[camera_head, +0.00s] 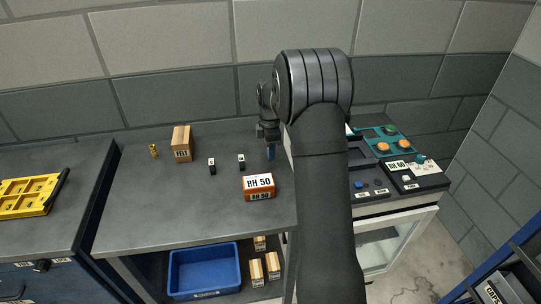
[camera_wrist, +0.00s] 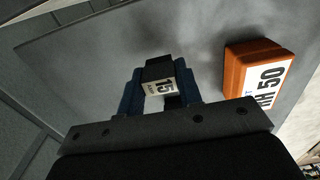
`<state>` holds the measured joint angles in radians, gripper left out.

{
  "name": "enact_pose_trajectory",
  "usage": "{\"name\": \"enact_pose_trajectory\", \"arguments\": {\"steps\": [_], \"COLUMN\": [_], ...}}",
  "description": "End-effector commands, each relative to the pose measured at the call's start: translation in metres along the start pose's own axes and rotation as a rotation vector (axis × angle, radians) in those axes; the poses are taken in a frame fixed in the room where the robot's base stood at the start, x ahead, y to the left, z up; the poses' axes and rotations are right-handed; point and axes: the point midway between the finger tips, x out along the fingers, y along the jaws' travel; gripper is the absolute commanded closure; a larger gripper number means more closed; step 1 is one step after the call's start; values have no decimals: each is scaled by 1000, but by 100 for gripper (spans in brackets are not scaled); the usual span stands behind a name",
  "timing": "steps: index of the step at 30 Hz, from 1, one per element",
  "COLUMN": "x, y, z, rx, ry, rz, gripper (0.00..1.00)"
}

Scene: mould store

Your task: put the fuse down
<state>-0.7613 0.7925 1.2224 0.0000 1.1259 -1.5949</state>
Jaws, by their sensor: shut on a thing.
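My gripper (camera_head: 270,153) points down over the grey bench top, partly hidden by my arm. In the wrist view, its blue fingers (camera_wrist: 160,88) are shut on a fuse (camera_wrist: 160,82). The fuse is small and black with a white label reading 15. In the head view I cannot make out the held fuse. Whether it touches the bench is unclear. Two small black and white pieces that look like fuses stand left of my gripper, one nearer (camera_head: 241,162) and one farther left (camera_head: 212,167).
An orange RH 50 box (camera_head: 259,187) stands in front of the gripper. A FELT box (camera_head: 182,144) and a small brass piece (camera_head: 154,151) stand at the back left. A control panel (camera_head: 386,147) is on the right. Bare bench top (camera_head: 165,208) lies at the front left.

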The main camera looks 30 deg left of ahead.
Motion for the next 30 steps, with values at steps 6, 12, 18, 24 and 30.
{"name": "enact_pose_trajectory", "arguments": {"steps": [6,12,18,24,30], "x": [28,28,31,30,27], "y": [-1,0,0,0,0], "z": [0,0,0,0,0], "rx": [0,0,0,0,0], "ry": [0,0,0,0,0], "rz": [-2,0,0,0,0], "gripper": [90,90,58,46,46]}}
